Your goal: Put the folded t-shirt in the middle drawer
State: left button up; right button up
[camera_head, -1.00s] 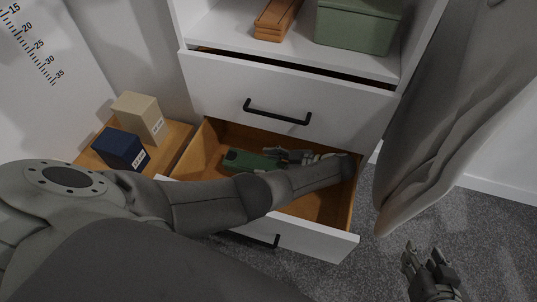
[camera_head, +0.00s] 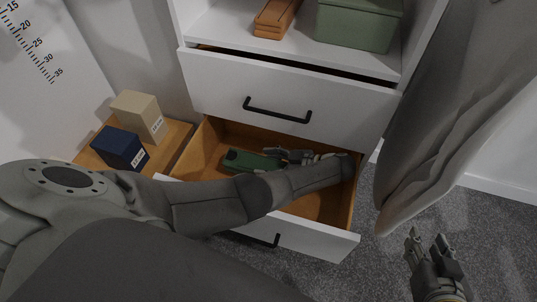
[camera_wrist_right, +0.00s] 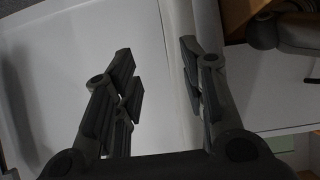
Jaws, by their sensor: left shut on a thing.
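The folded green t-shirt (camera_head: 243,160) lies inside the pulled-out wooden drawer (camera_head: 210,142), toward its left back. This drawer, its white front (camera_head: 318,240) partly hidden by my left arm, is below a nearly closed drawer. My left gripper (camera_head: 282,155) reaches into the open drawer and is shut on the t-shirt's right end. The forearm hides part of the drawer's inside. My right gripper (camera_head: 428,236) is open and empty above the carpet, to the right of the drawer. Its spread fingers (camera_wrist_right: 157,72) show in the right wrist view with nothing between them.
The upper drawer (camera_head: 220,82) has a black handle and stands slightly ajar. Boxes (camera_head: 120,148) stand at left. A large grey cloth (camera_head: 435,120) hangs at right.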

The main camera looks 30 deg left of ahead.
pick_arm(q)
jog(key=shift+f, duration=0.1)
jog(key=o, duration=1.1)
pick_arm(e)
jog(key=shift+w+a+r+t, duration=0.2)
jog(key=shift+w+r+t, duration=0.15)
jog(key=shift+r, duration=0.15)
pick_arm(q)
jog(key=shift+w+d+r+p, duration=0.1)
jog(key=shift+d+r+p, duration=0.15)
jog(key=shift+r+p, duration=0.15)
jog(key=shift+w+d+r+p, duration=0.1)
jog(key=shift+d+r+p, duration=0.15)
jog(key=shift+r, duration=0.25)
jog(key=shift+v, duration=0.95)
jog(key=v, duration=0.3)
jog(key=shift+d, duration=0.35)
jog(key=shift+w+d+r, duration=0.15)
jog(key=shift+d+r, duration=0.05)
jog(key=shift+d, duration=0.1)
pick_arm(e)
jog(key=shift+s+d+f+g+h, duration=0.15)
jog(key=shift+s+d+f+g, duration=0.25)
jog(key=shift+s+f+g, duration=0.4)
jog(key=shift+s+d+f+g+h, duration=0.15)
jog(key=shift+s+d+f+g, duration=0.2)
jog(key=shift+s+f+g, duration=0.35)
